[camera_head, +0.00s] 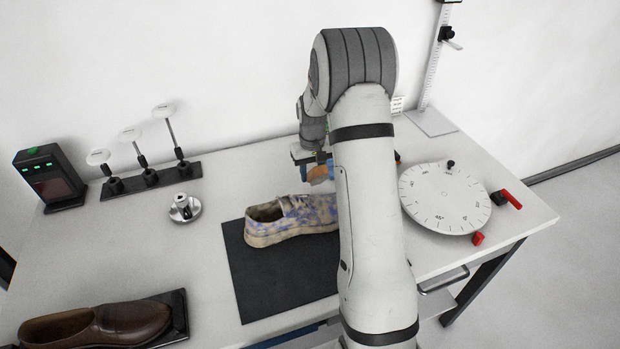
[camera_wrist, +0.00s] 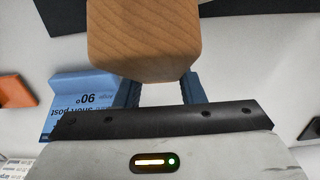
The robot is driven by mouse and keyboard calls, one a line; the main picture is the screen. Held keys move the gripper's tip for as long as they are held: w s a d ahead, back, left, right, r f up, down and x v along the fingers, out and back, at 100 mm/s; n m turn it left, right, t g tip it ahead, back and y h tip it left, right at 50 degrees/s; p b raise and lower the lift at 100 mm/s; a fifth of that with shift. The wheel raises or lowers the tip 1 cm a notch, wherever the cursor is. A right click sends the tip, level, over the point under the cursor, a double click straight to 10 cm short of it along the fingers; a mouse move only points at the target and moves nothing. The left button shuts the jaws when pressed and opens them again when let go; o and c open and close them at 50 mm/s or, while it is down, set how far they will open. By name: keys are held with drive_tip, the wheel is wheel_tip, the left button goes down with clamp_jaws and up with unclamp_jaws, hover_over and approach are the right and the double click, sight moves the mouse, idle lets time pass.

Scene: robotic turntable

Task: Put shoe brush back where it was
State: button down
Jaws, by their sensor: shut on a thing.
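My gripper (camera_head: 308,158) is at the back of the table, behind the shoe, partly hidden by my arm. It is shut on the wooden shoe brush (camera_head: 320,174). In the wrist view the light wood of the brush (camera_wrist: 145,45) fills the top middle, between the blue fingers of my gripper (camera_wrist: 160,92). The bristles cannot be made out. A pale shoe with blue patches (camera_head: 290,217) stands on the black mat (camera_head: 275,285), in front of the brush in the head view.
The turntable dial (camera_head: 445,197) stands right of my arm. Three posts with white discs (camera_head: 150,178), a small metal piece (camera_head: 185,208) and a dark device (camera_head: 50,178) are at left. A brown shoe (camera_head: 100,325) is front left. A blue labelled piece (camera_wrist: 80,100) lies beside my gripper.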

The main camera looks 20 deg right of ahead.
sight(312, 180)
wheel_tip(312, 180, down, 3)
drive_tip(key=shift+f+p, duration=0.1)
drive_tip(key=shift+p, duration=0.2)
drive_tip(key=shift+s, duration=0.1)
drive_tip(key=c, duration=0.9)
unclamp_jaws()
drive_tip(key=shift+c, duration=0.2)
